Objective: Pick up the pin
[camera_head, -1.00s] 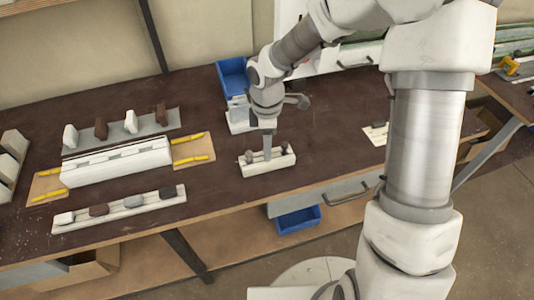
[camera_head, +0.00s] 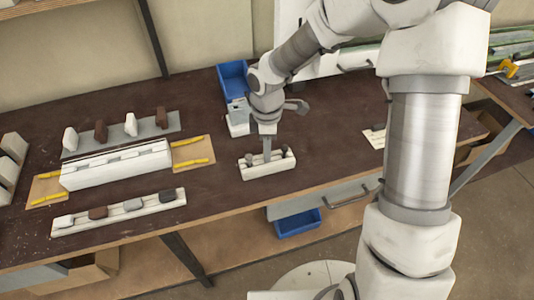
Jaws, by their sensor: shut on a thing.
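A small cream holder (camera_head: 258,172) lies on the dark bench top. A dark-headed pin (camera_head: 249,160) stands near its left end and another pin (camera_head: 284,149) near its right end. My gripper (camera_head: 267,158) points down at the middle of the holder, between these two. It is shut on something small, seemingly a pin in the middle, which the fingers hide. I cannot tell whether it is clear of the holder.
A long white profile block (camera_head: 118,166) lies to the left between yellow-marked boards. Racks with several small blocks stand behind (camera_head: 150,127) and in front (camera_head: 155,206) of it. A blue bin (camera_head: 232,75) stands behind my gripper. Bare bench (camera_head: 215,190) lies left of the holder.

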